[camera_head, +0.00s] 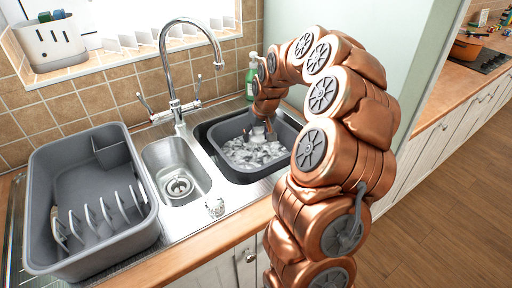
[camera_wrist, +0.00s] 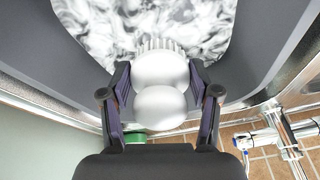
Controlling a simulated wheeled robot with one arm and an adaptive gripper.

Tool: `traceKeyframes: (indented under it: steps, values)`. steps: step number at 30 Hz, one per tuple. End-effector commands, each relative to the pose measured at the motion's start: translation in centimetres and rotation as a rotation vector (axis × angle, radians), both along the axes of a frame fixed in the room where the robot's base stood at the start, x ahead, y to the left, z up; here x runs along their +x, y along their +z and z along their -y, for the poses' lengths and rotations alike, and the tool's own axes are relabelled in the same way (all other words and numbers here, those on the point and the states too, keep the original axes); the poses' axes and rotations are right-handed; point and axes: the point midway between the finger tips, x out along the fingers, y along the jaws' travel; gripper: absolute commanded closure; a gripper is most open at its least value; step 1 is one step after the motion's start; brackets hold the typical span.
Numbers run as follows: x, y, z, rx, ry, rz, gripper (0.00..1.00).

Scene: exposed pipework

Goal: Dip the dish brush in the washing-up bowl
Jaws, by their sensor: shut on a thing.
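The dark grey washing-up bowl (camera_head: 222,132) sits in the right sink basin, with white foamy water (camera_head: 253,153) in it. My gripper (camera_wrist: 159,84) is shut on the dish brush (camera_wrist: 161,72), a white rounded head with pale bristles (camera_wrist: 160,44). In the wrist view the bristles overlap the edge of the foam (camera_wrist: 135,22); I cannot tell whether they touch it. In the head view my gripper (camera_head: 262,118) points down over the bowl's back part, and the brush is mostly hidden there.
A chrome tap (camera_head: 176,80) stands behind the small basin (camera_head: 176,172). A grey dish rack (camera_head: 50,245) fills the left drainer. A green bottle (camera_head: 251,80) stands behind the bowl by the pale green wall (camera_head: 418,50). A caddy (camera_head: 52,45) is on the sill.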

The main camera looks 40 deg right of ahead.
Motion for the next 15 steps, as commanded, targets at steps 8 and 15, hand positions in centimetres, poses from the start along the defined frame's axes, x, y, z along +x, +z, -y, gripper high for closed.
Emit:
traceKeyframes:
  steps: [8, 15]
  values:
    - [0.1, 1.9, 0.0, -0.001, 0.000, 0.003, 0.66]
    - [0.1, 3.6, 0.1, -0.002, -0.002, 0.004, 0.66]
